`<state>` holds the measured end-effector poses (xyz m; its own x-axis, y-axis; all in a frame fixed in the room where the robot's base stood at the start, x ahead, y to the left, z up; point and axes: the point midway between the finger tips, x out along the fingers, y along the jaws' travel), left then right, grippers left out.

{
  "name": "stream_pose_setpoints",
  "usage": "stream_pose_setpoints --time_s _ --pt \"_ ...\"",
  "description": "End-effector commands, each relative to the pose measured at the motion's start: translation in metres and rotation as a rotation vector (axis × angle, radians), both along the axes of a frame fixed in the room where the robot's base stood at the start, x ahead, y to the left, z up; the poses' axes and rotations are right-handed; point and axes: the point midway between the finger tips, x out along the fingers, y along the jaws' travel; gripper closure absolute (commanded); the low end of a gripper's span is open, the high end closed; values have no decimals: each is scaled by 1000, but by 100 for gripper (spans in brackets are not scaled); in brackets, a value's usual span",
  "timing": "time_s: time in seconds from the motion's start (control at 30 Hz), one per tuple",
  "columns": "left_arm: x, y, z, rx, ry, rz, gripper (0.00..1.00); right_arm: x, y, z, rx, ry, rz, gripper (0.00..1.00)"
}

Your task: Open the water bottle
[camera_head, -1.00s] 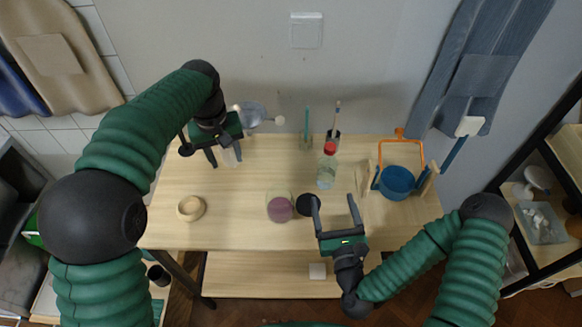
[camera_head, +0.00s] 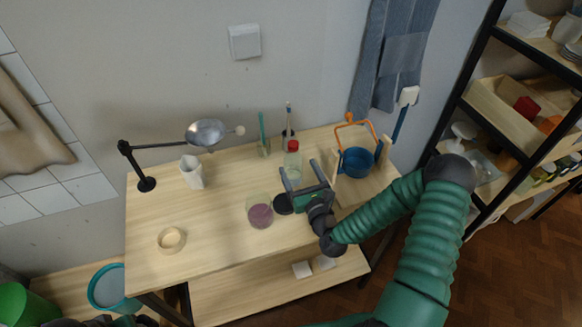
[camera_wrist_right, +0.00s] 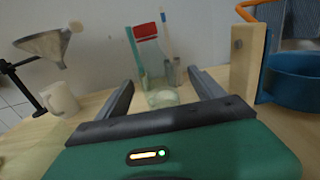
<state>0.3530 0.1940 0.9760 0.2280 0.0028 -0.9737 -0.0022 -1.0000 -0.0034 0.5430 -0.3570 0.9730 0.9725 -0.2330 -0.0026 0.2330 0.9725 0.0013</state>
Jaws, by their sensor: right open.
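The water bottle (camera_head: 292,165) is clear with a red cap (camera_head: 292,146) and stands upright near the back of the wooden table. My right gripper (camera_head: 299,169) is open, in front of the bottle and pointing at it. In the right wrist view the bottle (camera_wrist_right: 153,62) and its red cap (camera_wrist_right: 147,32) show beyond and between the two open fingers (camera_wrist_right: 162,78). I cannot tell whether the bottle's body is between the fingertips or just past them. My left gripper is not in view.
A cup with purple contents (camera_head: 260,214) and a black disc (camera_head: 283,204) lie just left of the right gripper. A blue pot (camera_head: 357,162) on a wooden stand is close on its right. A white pitcher (camera_head: 192,172) and wooden ring (camera_head: 171,240) are farther left; the table's left-middle is clear.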

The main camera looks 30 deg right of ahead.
Motion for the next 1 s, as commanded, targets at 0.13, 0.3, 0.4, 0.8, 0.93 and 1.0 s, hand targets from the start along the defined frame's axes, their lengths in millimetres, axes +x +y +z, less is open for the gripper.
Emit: stream_pose_setpoints --time_s 0.13,0.3,0.4,0.8,0.93,1.0 --pt "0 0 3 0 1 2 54 21 -4 1 -1 -1 0 22" --pt "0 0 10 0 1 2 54 44 -6 2 -2 -1 2 22" --pt "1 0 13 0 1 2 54 63 -11 0 -2 -1 -1 22" --pt "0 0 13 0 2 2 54 74 -15 -2 1 0 -1 33" --pt "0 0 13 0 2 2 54 74 -14 -2 0 0 -1 50" --pt "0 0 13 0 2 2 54 74 -14 -2 0 0 -1 59"
